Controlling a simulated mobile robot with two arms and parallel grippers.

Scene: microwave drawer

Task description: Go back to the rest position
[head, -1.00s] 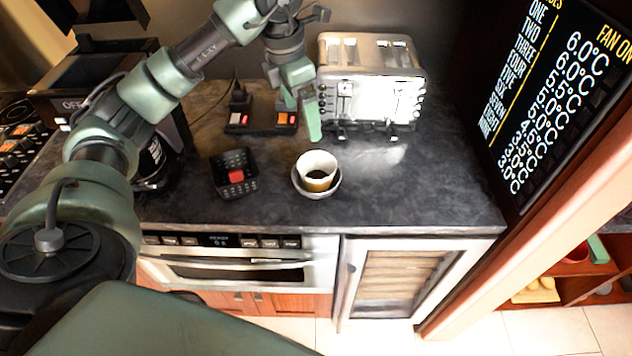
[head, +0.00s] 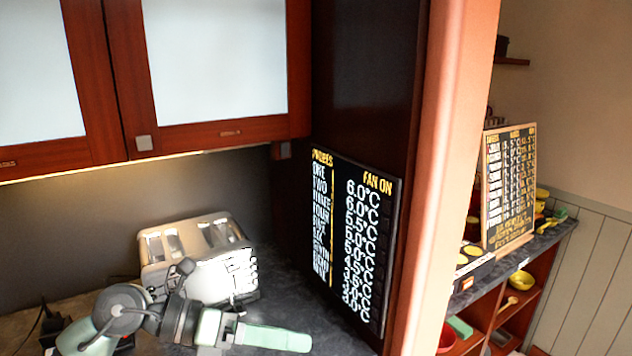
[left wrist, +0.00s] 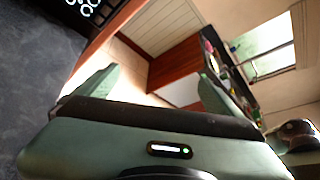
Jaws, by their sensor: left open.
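My left gripper (head: 272,340) is at the bottom of the head view, in front of the toaster, with its green fingers pointing right. In the left wrist view the same gripper (left wrist: 155,92) has its two green fingers spread wide, with nothing between them. My right gripper is in neither current view.
A silver toaster (head: 190,255) stands on the dark counter (head: 335,320), close behind my left arm. A black price-style board (head: 357,235) leans on the dark cabinet side. An orange-pink post (head: 445,170) stands right of it. Shelves with a second board (head: 508,185) stand beyond. Wall cabinets (head: 215,70) hang above.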

